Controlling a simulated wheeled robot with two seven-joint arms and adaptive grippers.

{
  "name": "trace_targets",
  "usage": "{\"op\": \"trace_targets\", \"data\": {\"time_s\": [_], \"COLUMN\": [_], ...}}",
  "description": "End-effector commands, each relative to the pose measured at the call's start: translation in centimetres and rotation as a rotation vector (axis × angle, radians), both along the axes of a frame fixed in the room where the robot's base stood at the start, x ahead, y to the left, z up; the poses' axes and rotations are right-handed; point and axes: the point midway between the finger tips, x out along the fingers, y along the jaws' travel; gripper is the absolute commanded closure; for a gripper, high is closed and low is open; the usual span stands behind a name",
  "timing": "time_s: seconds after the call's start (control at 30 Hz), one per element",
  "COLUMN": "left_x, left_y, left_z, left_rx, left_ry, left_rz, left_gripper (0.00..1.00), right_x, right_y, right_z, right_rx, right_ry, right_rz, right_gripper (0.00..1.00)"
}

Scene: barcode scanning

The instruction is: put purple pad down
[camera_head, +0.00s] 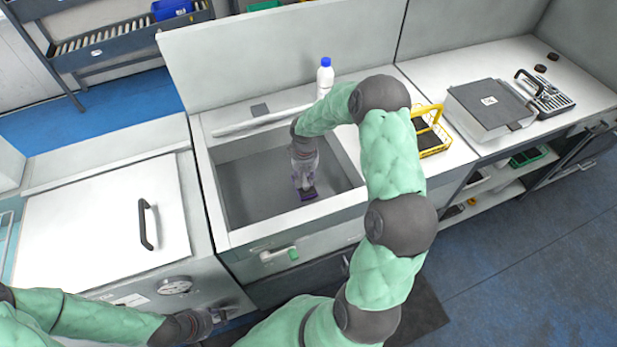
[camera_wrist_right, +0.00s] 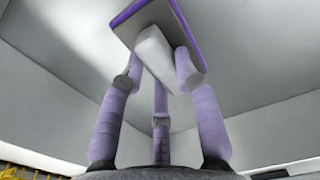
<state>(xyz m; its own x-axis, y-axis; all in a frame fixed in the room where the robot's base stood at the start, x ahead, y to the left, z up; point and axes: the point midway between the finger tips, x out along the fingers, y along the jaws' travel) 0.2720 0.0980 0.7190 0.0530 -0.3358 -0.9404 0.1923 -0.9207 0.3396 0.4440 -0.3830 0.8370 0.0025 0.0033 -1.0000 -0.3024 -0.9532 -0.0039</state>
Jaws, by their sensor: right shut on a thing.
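The purple pad (camera_head: 308,195) is inside the grey sink, at the tip of my right gripper (camera_head: 304,178). In the right wrist view, the pad (camera_wrist_right: 193,20) has a purple edge, a dark face and a white block-shaped grip (camera_wrist_right: 153,50). The fingers of my right gripper (camera_wrist_right: 166,72) are shut around that white grip. I cannot tell whether the pad touches the sink floor. My left gripper (camera_head: 217,314) is low at the front of the left cabinet, and its fingers are too small and unclear to read.
The sink rim (camera_head: 236,238) surrounds my right gripper. A white bottle with a blue cap (camera_head: 325,75) stands behind the sink. A yellow wire basket (camera_head: 432,130) and a grey case (camera_head: 490,108) are on the counter to the right. The white lid (camera_head: 90,225) at left is clear.

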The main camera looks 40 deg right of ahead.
Motion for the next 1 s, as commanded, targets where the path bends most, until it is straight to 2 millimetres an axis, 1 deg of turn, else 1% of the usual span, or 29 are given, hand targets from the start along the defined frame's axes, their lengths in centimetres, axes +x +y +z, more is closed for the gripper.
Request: {"op": "trace_targets", "data": {"time_s": [0.03,0.07,0.1,0.13,0.43,0.57,0.67,1.0], "left_x": [0.0,0.0,0.0,0.0,0.0,0.0,0.0,0.0], "left_y": [0.0,0.0,0.0,0.0,0.0,0.0,0.0,0.0], "left_z": [-0.3,-0.2,-0.1,-0.1,-0.1,0.3,0.6,2.3], "left_rx": [0.0,0.0,0.0,0.0,0.0,0.0,0.0,0.0], "left_ry": [0.0,0.0,0.0,0.0,0.0,0.0,0.0,0.0], "left_rz": [0.0,0.0,0.0,0.0,0.0,0.0,0.0,0.0], "left_gripper": [0.6,0.6,0.6,0.6,0.6,0.6,0.6,0.6], "right_x": [0.0,0.0,0.0,0.0,0.0,0.0,0.1,0.0], "right_y": [0.0,0.0,0.0,0.0,0.0,0.0,-0.1,0.0], "right_z": [-0.3,-0.2,-0.2,-0.2,-0.1,0.3,1.5,8.3], "right_rx": [0.0,0.0,0.0,0.0,0.0,0.0,-0.002,-0.001], "right_ry": [0.0,0.0,0.0,0.0,0.0,0.0,-0.003,-0.003], "right_rz": [0.0,0.0,0.0,0.0,0.0,0.0,0.0,0.0], "right_gripper": [0.94,0.63,0.51,0.45,0.45,0.45,0.45,0.45]}}
